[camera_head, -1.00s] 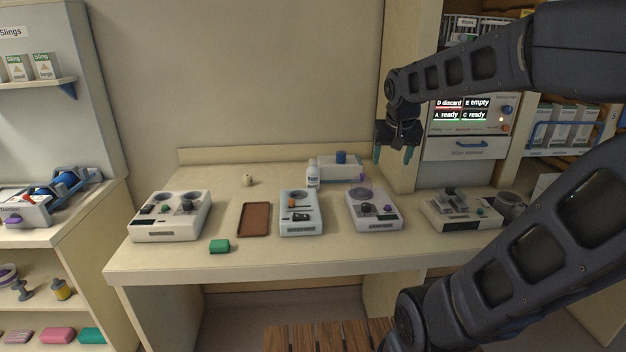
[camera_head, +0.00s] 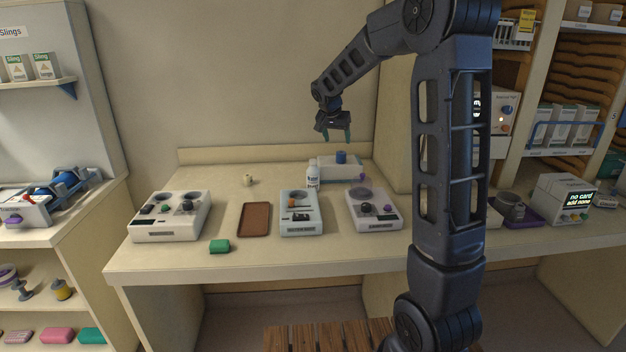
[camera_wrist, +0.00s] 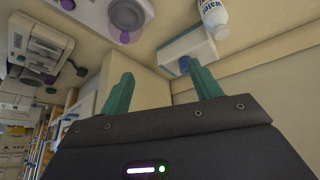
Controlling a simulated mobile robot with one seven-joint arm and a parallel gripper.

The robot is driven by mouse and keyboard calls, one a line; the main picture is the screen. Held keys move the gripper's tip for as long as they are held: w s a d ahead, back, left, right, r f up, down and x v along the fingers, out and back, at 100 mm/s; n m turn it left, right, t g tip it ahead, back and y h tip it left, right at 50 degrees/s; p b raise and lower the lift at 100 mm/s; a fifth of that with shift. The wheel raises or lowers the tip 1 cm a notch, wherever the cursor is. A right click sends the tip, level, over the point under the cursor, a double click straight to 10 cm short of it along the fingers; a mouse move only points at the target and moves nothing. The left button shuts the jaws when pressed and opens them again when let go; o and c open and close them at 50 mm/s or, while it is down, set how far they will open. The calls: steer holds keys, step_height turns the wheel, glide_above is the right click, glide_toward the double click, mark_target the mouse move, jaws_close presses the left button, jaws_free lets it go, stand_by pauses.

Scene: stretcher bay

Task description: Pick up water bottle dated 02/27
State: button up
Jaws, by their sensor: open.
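A white water bottle (camera_head: 313,175) stands upright on the counter, at the front left of a white box with a blue knob. It also shows at the top of the wrist view (camera_wrist: 214,18), where part of the word "water" can be read. No date can be read on it. My gripper (camera_head: 338,138) is open and empty, with teal fingers. It is above the counter, higher than the bottle and a little to its right. The gripper's fingers also show in the wrist view (camera_wrist: 163,90), apart from the bottle.
The white box (camera_head: 343,172) with the blue knob (camera_head: 341,157) stands close beside the bottle. Devices stand along the counter, including a light blue one (camera_head: 300,222) and a white one (camera_head: 372,220). A brown tray (camera_head: 254,220) and a green block (camera_head: 219,246) lie to the left.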

steer(key=m, duration=0.1)
glide_toward(313, 160)
step_height(313, 160, down, 2)
steer(key=shift+t+h, duration=0.3)
steer(key=x, duration=0.5)
steer(key=shift+d+f, duration=0.15)
steer(key=shift+d, duration=0.1)
steer(key=shift+a+x, duration=0.1)
steer(key=shift+x, duration=1.25)
steer(key=shift+a+x, duration=0.15)
steer(key=shift+x, duration=1.2)
steer(key=shift+w, duration=0.15)
jaws_close()
